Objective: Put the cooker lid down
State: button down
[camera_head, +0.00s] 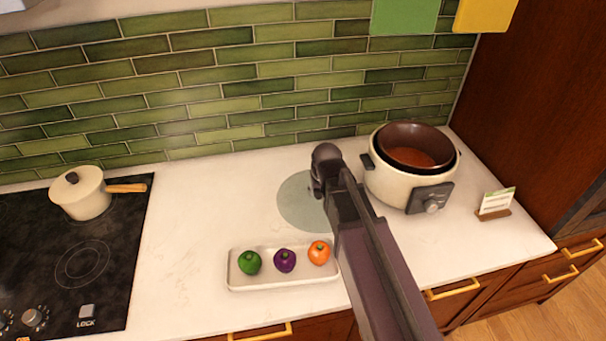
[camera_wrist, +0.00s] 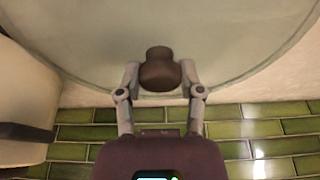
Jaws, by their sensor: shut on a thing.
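The cooker lid (camera_head: 295,204) is a pale, see-through glass disc with a brown knob. In the head view it lies flat-looking over the counter, left of the cooker and behind the vegetable tray, partly hidden by my arm. In the wrist view the lid (camera_wrist: 240,45) fills the top, and my gripper (camera_wrist: 160,72) is shut on its knob (camera_wrist: 160,73). I cannot tell whether the lid touches the counter. The white cooker (camera_head: 390,186) stands uncovered with a brown inner pot; its side also shows in the wrist view (camera_wrist: 25,105).
A white tray (camera_head: 282,285) holds a green, a purple and an orange vegetable, close in front of the lid. A black hob (camera_head: 110,240) with a cream pot (camera_head: 82,195) is at left. A small card stand (camera_head: 495,205) is right of the cooker. Counter (camera_head: 205,205) left of the lid is clear.

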jog(key=w+a, duration=0.1)
jog(key=w, duration=0.3)
jog(key=w+a+f+b, duration=0.1)
jog(key=w+a, duration=0.1)
jog(key=w, duration=0.2)
jog(key=w+a, duration=0.2)
jog(key=w, duration=0.3)
jog(key=shift+a+f, duration=0.1)
jog(key=shift+f, duration=0.05)
jog(key=shift+w, duration=0.1)
jog(key=shift+w+a, duration=0.1)
jog(key=shift+w, duration=0.15)
jog(key=shift+w+a+f+b, duration=0.1)
jog(key=shift+w+f+b, duration=0.25)
jog(key=shift+f+b, duration=1.5)
jog(key=shift+b, duration=0.15)
jog(key=shift+f, duration=0.15)
jog(key=shift+c, duration=1.1)
grip_release()
jog(key=p+v, duration=1.1)
jog(key=v, duration=0.1)
jog(key=shift+s+r+p, duration=0.1)
jog(key=shift+r+p, duration=0.1)
jog(key=shift+p, duration=0.1)
